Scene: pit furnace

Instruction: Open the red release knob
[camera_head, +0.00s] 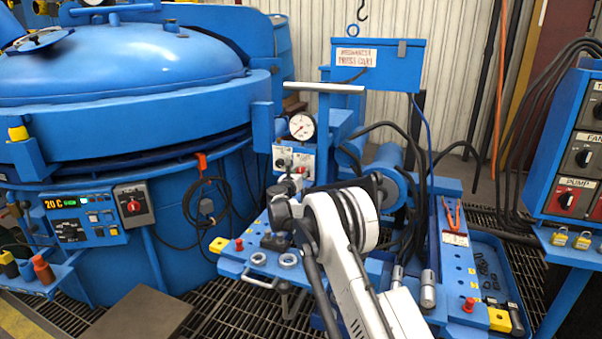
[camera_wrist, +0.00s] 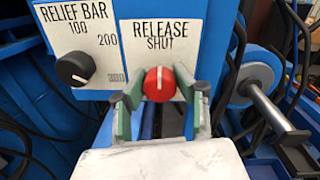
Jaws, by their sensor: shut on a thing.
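The red release knob (camera_wrist: 159,84) is a round knob on a white plate labelled RELEASE and SHUT, in the wrist view. Its light mark points up, toward the word SHUT. My gripper (camera_wrist: 158,88) has one greenish finger on each side of the knob and is shut on it. In the head view the white panel (camera_head: 281,163) with the knobs is on the blue press cart, under the round gauge (camera_head: 301,127).
A black RELIEF BAR knob (camera_wrist: 75,69) is just left of the red knob. A T-shaped bar (camera_head: 324,88) stands above the panel. Black hoses (camera_head: 408,150) and a blue cylinder (camera_head: 388,160) are to the right. The blue furnace (camera_head: 120,130) fills the left.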

